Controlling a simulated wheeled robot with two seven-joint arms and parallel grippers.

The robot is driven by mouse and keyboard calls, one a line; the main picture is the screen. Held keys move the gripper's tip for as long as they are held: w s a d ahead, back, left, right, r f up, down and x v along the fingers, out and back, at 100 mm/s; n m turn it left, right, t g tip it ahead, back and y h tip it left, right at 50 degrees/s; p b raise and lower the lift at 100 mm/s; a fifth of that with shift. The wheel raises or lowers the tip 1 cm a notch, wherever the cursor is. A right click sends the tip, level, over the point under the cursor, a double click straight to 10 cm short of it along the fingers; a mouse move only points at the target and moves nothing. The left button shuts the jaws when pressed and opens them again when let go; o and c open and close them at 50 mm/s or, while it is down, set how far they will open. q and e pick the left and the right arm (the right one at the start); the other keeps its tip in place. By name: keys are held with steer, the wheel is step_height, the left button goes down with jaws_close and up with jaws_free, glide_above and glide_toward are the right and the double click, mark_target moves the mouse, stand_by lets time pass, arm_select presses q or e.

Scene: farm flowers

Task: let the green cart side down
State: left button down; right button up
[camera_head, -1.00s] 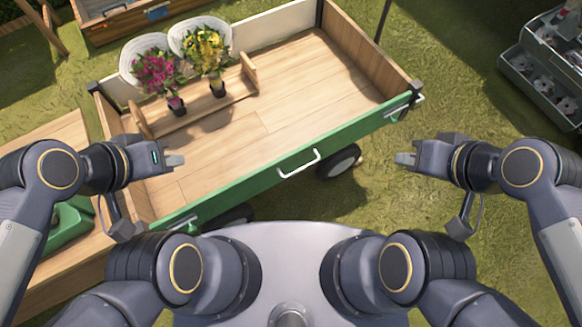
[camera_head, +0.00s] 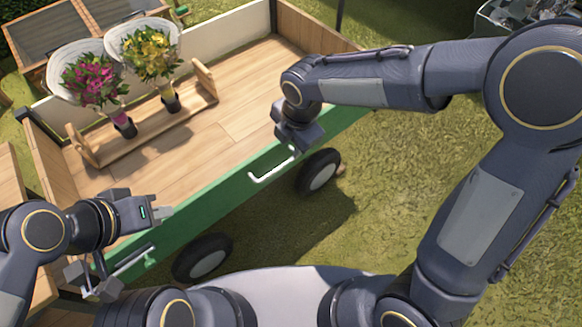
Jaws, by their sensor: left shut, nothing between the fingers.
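The green cart side (camera_head: 222,197) stands raised along the near edge of the wooden cart. A white handle (camera_head: 270,172) is on its outer face. A metal latch (camera_head: 135,262) shows at its left end; its right end is mostly hidden behind my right arm. My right gripper (camera_head: 293,146) points down at the top of the green side, beside the right end of the handle. Its fingertips are too hidden to tell whether they touch or grip the handle. My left gripper (camera_head: 163,213) is shut and empty, above the left part of the green side.
Two wrapped bouquets, pink (camera_head: 93,82) and yellow (camera_head: 150,52), stand in a wooden rack (camera_head: 150,128) on the cart bed. Cart wheels (camera_head: 319,172) show under the side. A grey flower crate (camera_head: 525,14) is at top right. Grass below the side is clear.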

mark_target(287, 162)
steer(key=f, duration=0.2)
steer(key=f+b, duration=0.1)
steer(key=f, duration=0.2)
steer(key=w+a+f+b, duration=0.1)
steer(key=f, duration=0.1)
steer(key=shift+f, duration=0.35)
jaws_close()
